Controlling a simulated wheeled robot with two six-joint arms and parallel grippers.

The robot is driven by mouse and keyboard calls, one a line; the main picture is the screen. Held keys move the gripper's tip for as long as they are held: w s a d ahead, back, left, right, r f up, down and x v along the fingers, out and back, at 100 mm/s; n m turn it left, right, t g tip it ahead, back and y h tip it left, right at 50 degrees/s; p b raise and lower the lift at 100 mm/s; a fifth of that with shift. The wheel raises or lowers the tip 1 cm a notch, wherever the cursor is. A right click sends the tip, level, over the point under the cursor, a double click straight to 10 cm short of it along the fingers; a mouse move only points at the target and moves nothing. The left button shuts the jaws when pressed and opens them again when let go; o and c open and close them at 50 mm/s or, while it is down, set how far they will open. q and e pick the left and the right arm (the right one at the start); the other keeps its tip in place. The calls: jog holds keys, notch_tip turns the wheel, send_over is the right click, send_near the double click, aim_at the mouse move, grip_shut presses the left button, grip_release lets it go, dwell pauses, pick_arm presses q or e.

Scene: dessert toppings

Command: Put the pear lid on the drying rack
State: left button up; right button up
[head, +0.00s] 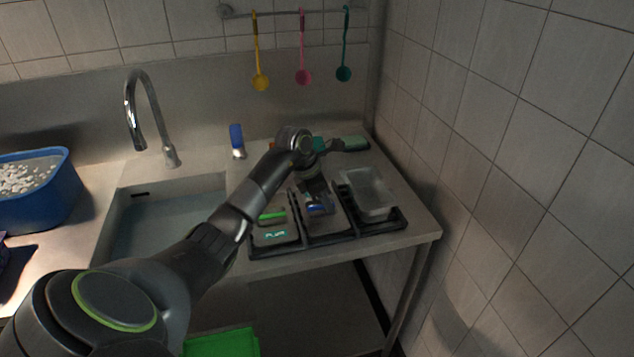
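The black drying rack (342,235) lies on the counter right of the sink. A grey lid with a green handle and a small green label (275,234) is on its left section; I cannot read the label surely. A second lid with a blue handle (319,210) is at the middle section. My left gripper (317,197) points down right at this blue handle, and its fingers are too small and dark to show whether they grip it. I cannot tell which lid is the pear one. My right gripper is out of view.
A clear container (367,191) sits on the right of the rack, close to the tiled wall. The sink (165,222) and tap (150,118) are to the left, with a blue tub (48,196) beyond.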

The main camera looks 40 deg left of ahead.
pick_arm(q)
jog(key=b+v, duration=0.3)
jog(key=v, duration=1.4)
